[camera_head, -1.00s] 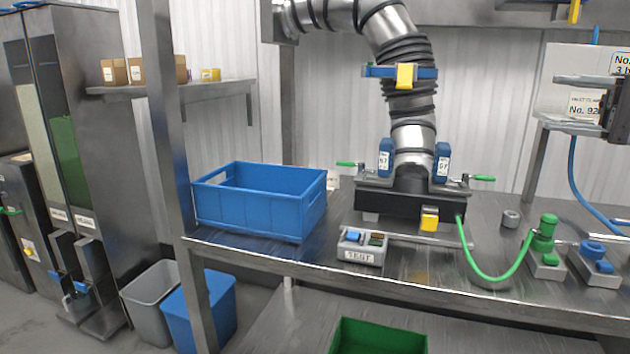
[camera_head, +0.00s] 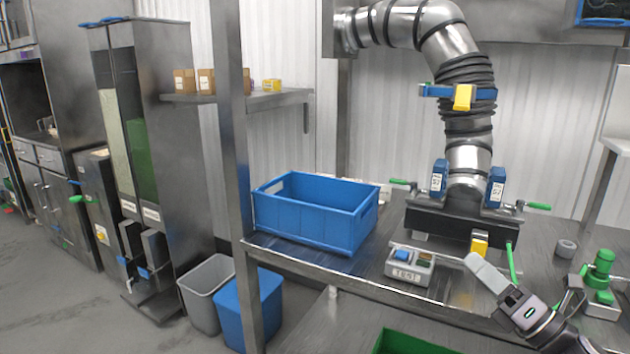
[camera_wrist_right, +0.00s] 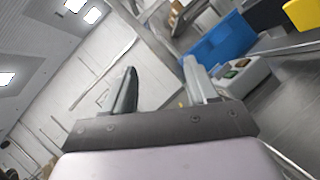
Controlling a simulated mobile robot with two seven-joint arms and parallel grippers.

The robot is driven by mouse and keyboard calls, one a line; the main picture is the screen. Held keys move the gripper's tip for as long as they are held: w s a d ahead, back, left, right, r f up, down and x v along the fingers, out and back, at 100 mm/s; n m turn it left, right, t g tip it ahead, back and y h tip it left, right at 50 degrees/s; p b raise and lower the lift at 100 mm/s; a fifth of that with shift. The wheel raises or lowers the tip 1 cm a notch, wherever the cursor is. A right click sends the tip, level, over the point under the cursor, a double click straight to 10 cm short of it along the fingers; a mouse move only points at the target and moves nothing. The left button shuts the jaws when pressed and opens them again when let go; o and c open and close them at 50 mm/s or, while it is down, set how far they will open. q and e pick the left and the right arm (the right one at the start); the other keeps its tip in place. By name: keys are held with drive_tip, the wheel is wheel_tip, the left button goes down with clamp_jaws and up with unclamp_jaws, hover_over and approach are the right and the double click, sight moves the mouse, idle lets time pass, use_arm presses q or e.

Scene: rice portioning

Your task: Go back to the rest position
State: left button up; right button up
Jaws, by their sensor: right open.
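My right gripper (camera_head: 490,274) comes in from the lower right in the head view, in front of the metal workbench (camera_head: 330,275). In the right wrist view its two fingers (camera_wrist_right: 160,92) stand apart with nothing between them. My left gripper is not in the head view. No object is held.
A blue crate (camera_head: 310,220) and a small button box (camera_head: 408,264) stand on the bench. A black machine base (camera_head: 450,225) with a ribbed duct is behind. A green bin (camera_head: 410,345) is below. Grey (camera_head: 205,285) and blue (camera_head: 250,310) bins stand on the floor, left.

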drive_tip(key=s+a+f+m+t+h+p, duration=0.1)
drive_tip(key=s+f+m+h, duration=0.25)
drive_tip(key=f+m, duration=0.3)
drive_tip(key=s+a+f+m+h+p, duration=0.1)
drive_tip(key=s+a+f+m+h, duration=0.1)
drive_tip(key=f+m+h, duration=0.45)
drive_tip(key=s+a+f+m+g+h+p, duration=0.1)
drive_tip(key=s+a+f+m+g, duration=0.1)
drive_tip(key=s+f+m+g, duration=0.2)
drive_tip(key=s+a+f+m+g+p, duration=0.1)
drive_tip(key=s+a+f+m+g, duration=0.2)
drive_tip(key=s+f+m, duration=0.7)
drive_tip(key=s+m+g, duration=0.1)
drive_tip(key=s+m, duration=0.5)
drive_tip(key=s, duration=0.1)
drive_tip(key=shift+a+m+h+p, duration=0.35)
drive_tip(key=shift+m+h, duration=0.05)
